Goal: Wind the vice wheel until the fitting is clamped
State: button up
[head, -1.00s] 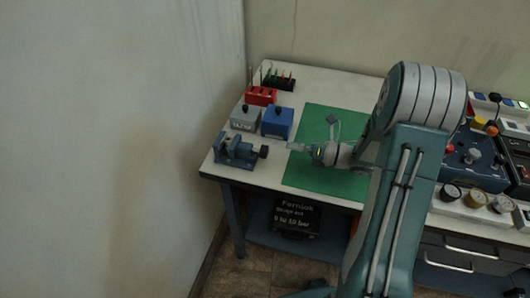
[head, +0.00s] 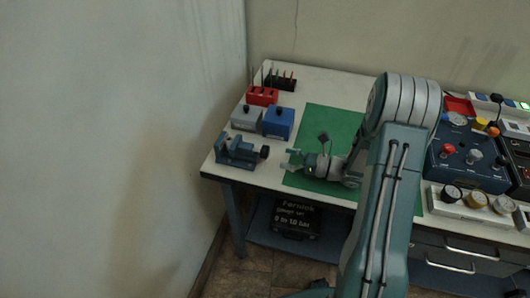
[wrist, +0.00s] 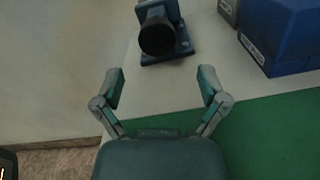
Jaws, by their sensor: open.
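The blue vice (head: 236,150) stands at the left front corner of the bench. Its dark round wheel (head: 265,152) faces right, toward my gripper. In the wrist view the wheel (wrist: 158,37) shows as a black disc ahead of the fingers, with part of the vice body (wrist: 183,48) behind it. My gripper (head: 291,160) is over the left part of the green mat, to the right of the wheel and apart from it. In the wrist view my gripper (wrist: 161,88) has its two fingers spread with nothing between them. I cannot make out a fitting in the vice jaws.
A grey box (head: 245,117) and a blue box (head: 279,122) stand just behind the vice. A red holder (head: 262,96) is farther back. The green mat (head: 335,122) is largely clear. A control panel (head: 467,155) and gauges (head: 477,201) are at the right.

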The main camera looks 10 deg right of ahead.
aim_at(268, 154)
jog(key=x, duration=0.6)
jog(key=shift+a, duration=0.4)
jog(key=shift+w, duration=0.1)
jog(key=shift+d, duration=0.1)
